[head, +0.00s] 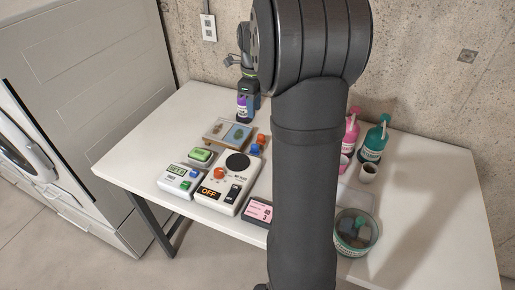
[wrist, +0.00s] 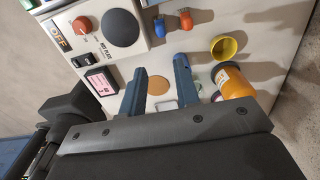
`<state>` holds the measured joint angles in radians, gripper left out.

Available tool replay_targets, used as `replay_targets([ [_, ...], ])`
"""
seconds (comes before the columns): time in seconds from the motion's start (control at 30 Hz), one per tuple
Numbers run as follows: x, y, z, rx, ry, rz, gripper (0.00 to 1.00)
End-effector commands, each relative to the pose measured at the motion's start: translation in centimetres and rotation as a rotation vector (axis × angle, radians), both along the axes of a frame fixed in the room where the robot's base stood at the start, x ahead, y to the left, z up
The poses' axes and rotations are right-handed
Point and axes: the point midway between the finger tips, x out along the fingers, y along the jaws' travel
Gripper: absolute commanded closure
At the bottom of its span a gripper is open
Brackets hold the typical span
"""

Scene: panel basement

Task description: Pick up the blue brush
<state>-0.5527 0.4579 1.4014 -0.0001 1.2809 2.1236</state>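A small blue item (wrist: 160,26), possibly the blue brush, lies on the white table at the top of the wrist view beside a similar orange-red item (wrist: 185,19). In the head view a small blue item (head: 255,149) sits near an orange one, just left of my arm; it is too small to identify surely. My gripper (wrist: 157,72) is open, its two dark fingers apart over the table with nothing held between them. The blue item is beyond the fingertips, not touching them. In the head view my gripper is hidden behind my arm.
A hot plate (head: 237,178), a pink-screened device (head: 258,210) and other small devices stand left of my arm. A clear bowl (head: 357,234), a cup (head: 368,172) and bottles (head: 375,140) stand right. A yellow cup (wrist: 225,46) and orange bottle (wrist: 234,82) are near the right finger.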

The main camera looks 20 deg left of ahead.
Motion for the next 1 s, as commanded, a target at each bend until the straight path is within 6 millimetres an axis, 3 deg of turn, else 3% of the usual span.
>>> replay_targets([
  [0.27,0.0,0.8,-3.0,-0.003,0.004,0.0,0.71],
  [0.7,0.0,0.7,-11.9,-0.002,0.004,0.0,0.71],
  [1.0,0.0,0.5,-14.3,-0.002,0.003,0.0,0.71],
])
